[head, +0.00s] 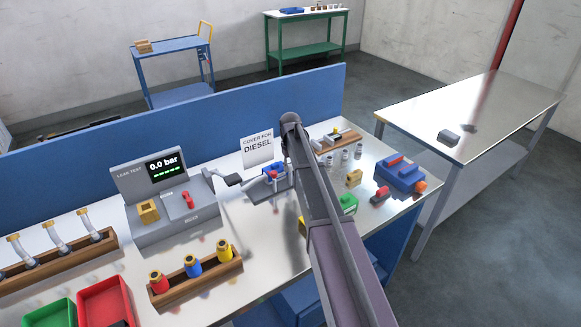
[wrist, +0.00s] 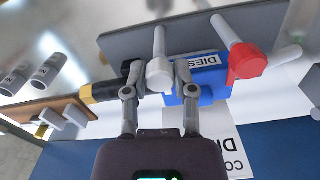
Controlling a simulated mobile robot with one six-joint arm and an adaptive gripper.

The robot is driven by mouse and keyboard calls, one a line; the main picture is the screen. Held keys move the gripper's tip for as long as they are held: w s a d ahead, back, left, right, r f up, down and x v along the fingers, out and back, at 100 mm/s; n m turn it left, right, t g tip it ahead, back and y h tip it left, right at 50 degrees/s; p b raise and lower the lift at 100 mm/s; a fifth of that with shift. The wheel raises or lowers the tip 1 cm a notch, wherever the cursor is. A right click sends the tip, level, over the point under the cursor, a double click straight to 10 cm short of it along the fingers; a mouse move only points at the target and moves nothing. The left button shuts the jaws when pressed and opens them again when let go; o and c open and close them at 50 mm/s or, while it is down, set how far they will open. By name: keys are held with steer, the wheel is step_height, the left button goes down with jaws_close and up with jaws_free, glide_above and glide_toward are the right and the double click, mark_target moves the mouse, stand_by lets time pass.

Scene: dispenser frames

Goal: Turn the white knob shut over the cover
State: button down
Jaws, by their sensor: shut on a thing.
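In the wrist view the white knob (wrist: 159,76) sits at the end of a pale rod. My gripper (wrist: 158,74) has one finger on each side of it and is shut on it. Behind the knob is a blue part (wrist: 212,88) with a label partly reading "DIES". A red knob (wrist: 247,61) on its own rod stands to the right, apart from my fingers. In the head view the blue part (head: 272,170) shows beside my arm, which hides my fingertips and the white knob. I cannot tell which piece is the cover.
A "COVER FOR DIESEL" sign (head: 258,148) stands behind. A leak test box (head: 177,213) reading 0.0 bar is to the left. A wooden rack (head: 196,276) holds coloured cylinders. A blue block (head: 400,174) and small parts lie right of my arm. A black-and-yellow cylinder (wrist: 98,92) lies near my fingers.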

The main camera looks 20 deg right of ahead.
stand_by(0.4)
steer(key=shift+c, duration=2.2)
jaws_free()
steer(key=shift+m, duration=0.3)
